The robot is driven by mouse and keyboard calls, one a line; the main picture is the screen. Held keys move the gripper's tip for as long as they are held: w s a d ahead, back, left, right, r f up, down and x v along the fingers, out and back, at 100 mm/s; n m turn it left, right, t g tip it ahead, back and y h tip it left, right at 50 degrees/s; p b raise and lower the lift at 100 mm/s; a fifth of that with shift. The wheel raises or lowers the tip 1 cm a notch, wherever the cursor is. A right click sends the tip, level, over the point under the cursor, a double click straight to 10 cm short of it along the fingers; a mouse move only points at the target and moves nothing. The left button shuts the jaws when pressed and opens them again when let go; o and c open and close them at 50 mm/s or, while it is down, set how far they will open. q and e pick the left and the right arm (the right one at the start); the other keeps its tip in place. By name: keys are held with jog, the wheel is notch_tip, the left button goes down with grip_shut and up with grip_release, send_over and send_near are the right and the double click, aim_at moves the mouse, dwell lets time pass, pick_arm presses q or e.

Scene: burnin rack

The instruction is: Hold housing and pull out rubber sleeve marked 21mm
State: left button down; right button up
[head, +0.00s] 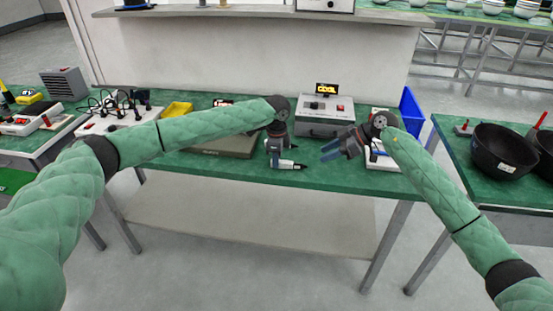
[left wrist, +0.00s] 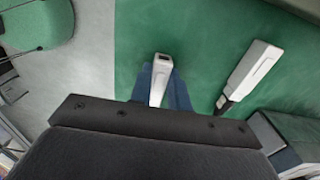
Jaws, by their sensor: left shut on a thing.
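My left gripper (head: 276,161) is low over the green table and shut on a pale piece, seemingly the housing (head: 289,164). In the left wrist view the housing (left wrist: 160,76) sits between the blue fingers, with a dark opening at its far end. A second pale, slim piece (left wrist: 252,70) with a black end lies on the green surface to the right, apart from the fingers. No 21mm mark is readable, and I cannot tell the rubber sleeve apart. My right gripper (head: 330,150) is open and empty, to the right of the housing above the table.
A grey instrument box (head: 325,117) with a lit display stands behind the grippers. A flat grey-brown case (head: 232,146) lies left of the left gripper. A white device (head: 380,158) is by the right gripper, and a blue bin (head: 410,111) stands at the right. The table's front strip is clear.

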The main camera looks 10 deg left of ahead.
dwell(0.3)
jog(key=n, duration=0.4)
jog(key=shift+f, duration=0.2)
jog(key=n, duration=0.4)
jog(key=shift+f+y, duration=0.2)
jog(key=shift+y, duration=0.1)
jog(key=n, duration=0.4)
jog(key=shift+f, duration=0.1)
jog(key=n, duration=0.5)
jog(key=shift+a+f+y, duration=0.1)
jog(key=shift+f+y, duration=0.15)
jog(key=shift+y, duration=0.15)
jog(key=n, duration=0.4)
jog(key=shift+f, duration=0.15)
jog(key=n, duration=0.5)
jog(key=shift+f+y, duration=0.25)
jog(key=shift+y, duration=0.15)
jog(key=n, duration=0.5)
jog(key=shift+f, duration=0.2)
jog(key=n, duration=0.5)
jog(key=shift+d+f+y, duration=0.2)
jog(key=shift+y, duration=0.2)
